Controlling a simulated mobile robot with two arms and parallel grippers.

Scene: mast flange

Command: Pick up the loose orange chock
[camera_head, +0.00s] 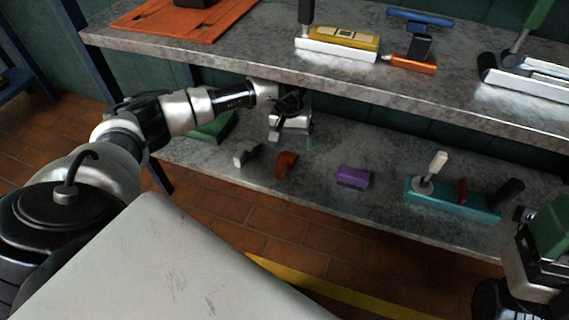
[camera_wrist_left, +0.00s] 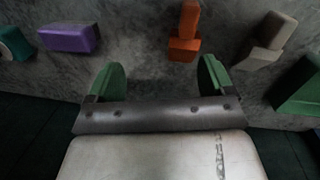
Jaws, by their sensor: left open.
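The orange chock (camera_head: 286,164) lies on the lower grey shelf, between a pale grey block and a purple block. It also shows in the left wrist view (camera_wrist_left: 184,45), at the top, right of the middle. My left gripper (camera_head: 298,134) is above the lower shelf, under the upper shelf, just above and to the right of the chock in the head view. In the left wrist view its green fingers (camera_wrist_left: 160,82) are apart with nothing between them, and the chock is beyond the fingertips. Part of my right arm (camera_head: 535,258) shows at the lower right; its fingers are unclear.
The pale grey block (camera_head: 244,156) and purple block (camera_head: 353,177) flank the chock. A teal tray (camera_head: 452,200) with upright pieces stands farther right. A green block (camera_head: 214,127) lies left. The upper shelf (camera_head: 230,52) overhangs my left gripper and carries an orange mat (camera_head: 165,22).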

